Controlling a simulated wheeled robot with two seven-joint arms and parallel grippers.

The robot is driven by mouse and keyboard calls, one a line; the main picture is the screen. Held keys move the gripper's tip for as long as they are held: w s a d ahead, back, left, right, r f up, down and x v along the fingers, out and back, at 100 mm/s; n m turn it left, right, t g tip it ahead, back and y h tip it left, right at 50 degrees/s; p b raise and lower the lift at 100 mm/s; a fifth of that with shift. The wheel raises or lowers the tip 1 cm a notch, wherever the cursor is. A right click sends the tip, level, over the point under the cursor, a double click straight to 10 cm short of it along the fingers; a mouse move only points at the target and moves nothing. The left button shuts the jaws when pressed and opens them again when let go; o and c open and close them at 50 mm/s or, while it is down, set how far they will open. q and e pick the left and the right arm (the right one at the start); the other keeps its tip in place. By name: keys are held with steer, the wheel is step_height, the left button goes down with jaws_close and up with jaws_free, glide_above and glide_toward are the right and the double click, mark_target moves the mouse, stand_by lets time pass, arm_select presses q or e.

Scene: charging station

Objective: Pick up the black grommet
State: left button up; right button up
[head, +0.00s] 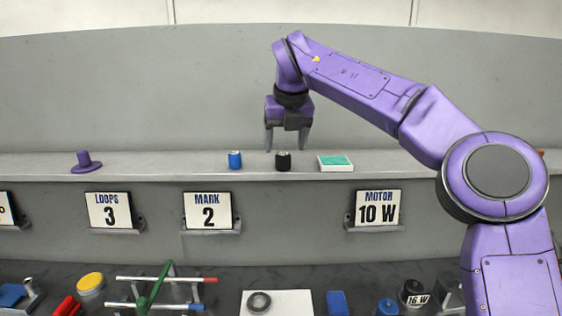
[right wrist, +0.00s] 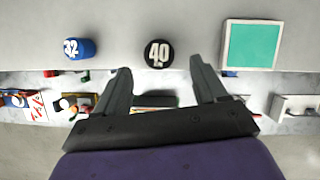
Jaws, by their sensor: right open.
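A dark ring (head: 259,302), the thing that looks most like a grommet, lies flat on a white card (head: 290,300) on the lower bench in the head view. A short black cylinder (head: 283,160) stands on the upper ledge; its top reads 40 in the right wrist view (right wrist: 158,53). My right gripper (head: 287,148) is open and empty, fingers down, just above the ledge around the black cylinder. In the right wrist view the cylinder shows beyond and between the fingertips (right wrist: 162,75), apart from them. My left gripper is not in view.
On the ledge (head: 400,163), a blue cylinder (head: 235,160) stands left of the black one, and a green-topped white block (head: 335,162) lies right. A purple flanged piece (head: 86,162) is farther left. Signs hang below. A rack of rods (head: 160,285) and several cylinders crowd the lower bench.

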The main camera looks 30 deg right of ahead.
mark_target(283, 154)
steer(key=x, duration=0.3)
steer(key=p+x, duration=0.1)
steer(key=x, duration=0.1)
steer(key=shift+w+d+f, duration=0.1)
steer(key=shift+w+f, duration=0.15)
steer(key=shift+w, duration=0.2)
steer(key=shift+s+r, duration=0.1)
steer(key=shift+s, duration=0.05)
steer(key=shift+c, duration=0.6)
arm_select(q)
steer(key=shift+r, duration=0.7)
arm_select(e)
steer(key=c, duration=1)
